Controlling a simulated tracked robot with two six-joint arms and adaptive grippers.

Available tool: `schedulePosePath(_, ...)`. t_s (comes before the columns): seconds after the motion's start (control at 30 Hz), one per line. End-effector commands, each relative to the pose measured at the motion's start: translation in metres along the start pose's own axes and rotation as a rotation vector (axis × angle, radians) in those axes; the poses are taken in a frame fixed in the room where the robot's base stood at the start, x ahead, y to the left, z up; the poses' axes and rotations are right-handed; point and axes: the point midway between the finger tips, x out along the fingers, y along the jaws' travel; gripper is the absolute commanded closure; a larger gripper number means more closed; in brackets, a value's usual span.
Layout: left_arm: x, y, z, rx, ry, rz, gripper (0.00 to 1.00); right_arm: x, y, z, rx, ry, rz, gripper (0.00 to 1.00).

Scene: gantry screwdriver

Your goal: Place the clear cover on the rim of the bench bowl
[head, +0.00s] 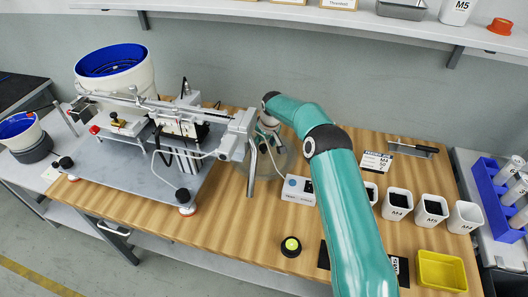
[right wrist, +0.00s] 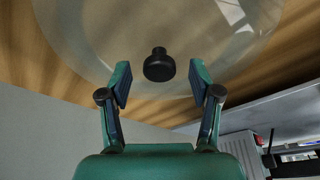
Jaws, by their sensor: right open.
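The clear cover (head: 283,160) is a transparent round disc with a black knob (right wrist: 159,66). It lies on the wooden bench, right of the screw-feeding machine. My right gripper (head: 265,140) is over the cover, partly hidden by my arm in the head view. In the right wrist view the gripper (right wrist: 160,72) is open, its fingers on either side of the knob with gaps showing. A large white bowl with a blue inside (head: 117,62) stands uncovered at the back left of the bench. My left gripper does not show.
The gantry machine (head: 185,125) stands between the large bowl and the cover. A smaller blue-lined bowl (head: 20,128) is at far left. White screw cups (head: 431,208) and a yellow tray (head: 441,270) are at right. A shelf (head: 330,20) runs along the back.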

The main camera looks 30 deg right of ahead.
Motion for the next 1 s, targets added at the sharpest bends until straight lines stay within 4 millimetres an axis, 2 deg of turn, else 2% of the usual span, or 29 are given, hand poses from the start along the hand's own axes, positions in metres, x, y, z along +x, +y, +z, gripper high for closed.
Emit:
schedulePosePath(0.13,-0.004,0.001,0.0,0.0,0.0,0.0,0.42,0.014,0.0,0.0,0.001,-0.001,0.0,0.37)
schedulePosePath(0.37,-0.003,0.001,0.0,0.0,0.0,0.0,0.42,0.017,0.0,0.001,0.0,0.0,0.0,0.37)
schedulePosePath(0.47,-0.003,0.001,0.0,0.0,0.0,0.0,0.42,0.017,0.0,0.001,0.0,0.0,0.0,0.5)
schedulePosePath(0.77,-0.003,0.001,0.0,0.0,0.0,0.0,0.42,0.016,0.001,0.001,0.0,0.0,0.0,1.0)
schedulePosePath(1.0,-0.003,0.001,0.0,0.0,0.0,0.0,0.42,0.015,0.001,0.0,0.001,0.002,0.0,1.0)
